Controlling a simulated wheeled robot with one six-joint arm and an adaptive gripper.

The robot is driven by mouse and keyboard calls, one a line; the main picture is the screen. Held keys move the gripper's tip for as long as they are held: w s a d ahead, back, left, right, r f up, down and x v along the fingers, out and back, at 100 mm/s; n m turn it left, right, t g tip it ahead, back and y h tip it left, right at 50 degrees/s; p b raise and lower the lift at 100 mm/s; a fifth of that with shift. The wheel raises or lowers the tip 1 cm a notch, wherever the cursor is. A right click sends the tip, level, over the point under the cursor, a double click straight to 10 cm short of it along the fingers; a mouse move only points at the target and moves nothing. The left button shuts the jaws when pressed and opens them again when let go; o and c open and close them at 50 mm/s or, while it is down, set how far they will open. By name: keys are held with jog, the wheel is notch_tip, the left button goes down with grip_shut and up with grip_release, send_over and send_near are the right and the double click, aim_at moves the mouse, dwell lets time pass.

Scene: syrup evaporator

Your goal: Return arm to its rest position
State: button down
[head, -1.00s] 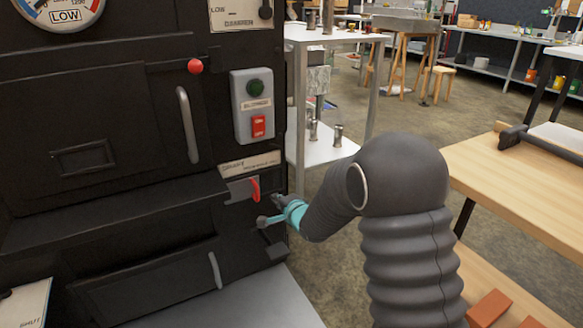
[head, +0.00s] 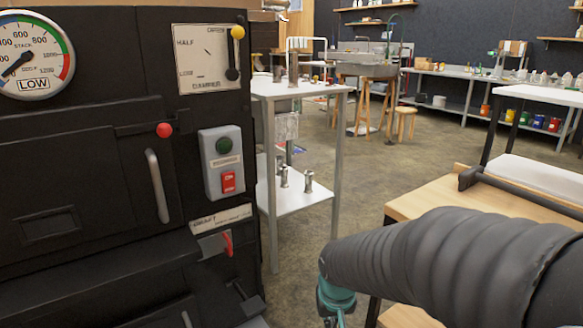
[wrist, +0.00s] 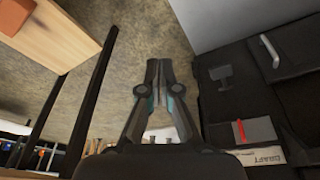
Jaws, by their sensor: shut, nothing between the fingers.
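My gripper (wrist: 159,68) shows in the wrist view with its dark fingers together at the tips and nothing between them. In the head view my grey sleeved arm reaches in from the lower right, and its teal wrist part shows at the bottom edge; the fingertips are out of that frame. The gripper is in free air over the floor, apart from the black evaporator (head: 95,170). The draft slide with its red handle (head: 228,243) is on the evaporator's front, left of my wrist; it also shows in the wrist view (wrist: 240,131).
A wooden workbench (head: 425,196) stands at the right, close to my arm. A white shelf rack (head: 300,200) stands beyond the evaporator. A blower switch box (head: 221,163) and a damper plate (head: 206,58) are on the evaporator. Open floor (head: 365,190) lies between rack and bench.

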jog(key=s+d+r+t+p, duration=0.1)
jog(key=s+d+r+p, duration=0.1)
jog(key=s+r, duration=0.5)
jog(key=s+d+r+m+t+p, duration=0.1)
jog(key=s+d+r+p, duration=0.2)
jog(key=s+d+r, duration=0.2)
jog(key=s+r, duration=0.3)
jog(key=r, duration=0.3)
jog(key=shift+r+t, duration=0.35)
jog(key=shift+t, duration=0.05)
jog(key=shift+s+d, duration=0.1)
